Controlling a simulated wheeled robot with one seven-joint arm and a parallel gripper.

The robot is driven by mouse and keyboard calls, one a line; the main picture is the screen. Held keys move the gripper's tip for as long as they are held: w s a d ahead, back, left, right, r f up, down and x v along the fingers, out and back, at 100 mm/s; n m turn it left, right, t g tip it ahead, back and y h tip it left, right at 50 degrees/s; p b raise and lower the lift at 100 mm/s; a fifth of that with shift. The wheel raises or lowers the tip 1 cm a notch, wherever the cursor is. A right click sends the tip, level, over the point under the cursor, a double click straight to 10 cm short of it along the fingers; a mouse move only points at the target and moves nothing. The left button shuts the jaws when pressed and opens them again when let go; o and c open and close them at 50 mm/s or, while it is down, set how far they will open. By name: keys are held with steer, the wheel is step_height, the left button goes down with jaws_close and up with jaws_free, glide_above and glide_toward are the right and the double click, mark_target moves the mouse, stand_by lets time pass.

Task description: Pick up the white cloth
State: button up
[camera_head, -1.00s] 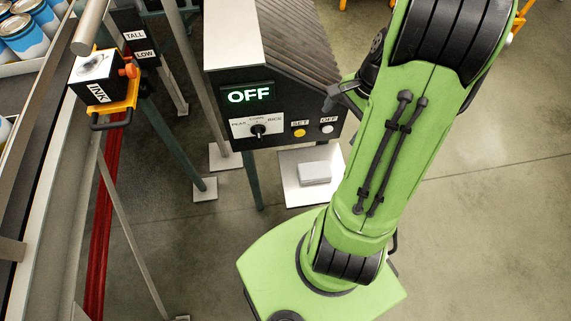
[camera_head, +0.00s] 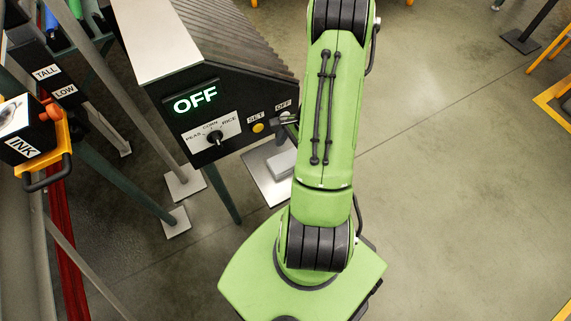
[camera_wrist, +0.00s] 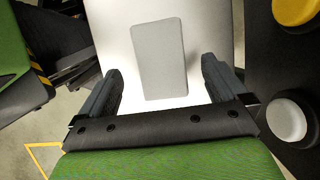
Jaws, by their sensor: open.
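A pale, flat rectangular piece, which looks like the folded white cloth (camera_wrist: 160,57), lies on a white plate (camera_wrist: 112,22). In the head view the cloth (camera_head: 283,163) is partly hidden behind my arm, on the plate (camera_head: 262,181) below the control box. My gripper (camera_wrist: 161,67) is open, with its two dark fingers apart and nothing held between them. In the wrist view the cloth shows between and beyond the fingers, apart from them. In the head view the gripper is mostly hidden by my green arm, beside the box's buttons.
A control box (camera_head: 202,127) reading OFF stands close to the left of my arm, with a dial, a yellow button (camera_head: 258,128) and a white button. Grey and green legs stand below it. An ink box (camera_head: 22,140) is at far left. The floor on the right is open.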

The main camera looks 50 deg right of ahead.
mark_target(287, 160)
steer(key=shift+x, duration=1.5)
steer(key=shift+f+b, duration=0.2)
steer(key=shift+b, duration=0.2)
steer(key=c, duration=1.1)
step_height(287, 160, up, 10)
steer(key=p, duration=0.3)
steer(key=shift+r+p, duration=0.25)
steer(key=shift+p, duration=0.15)
steer(key=shift+c, duration=0.2)
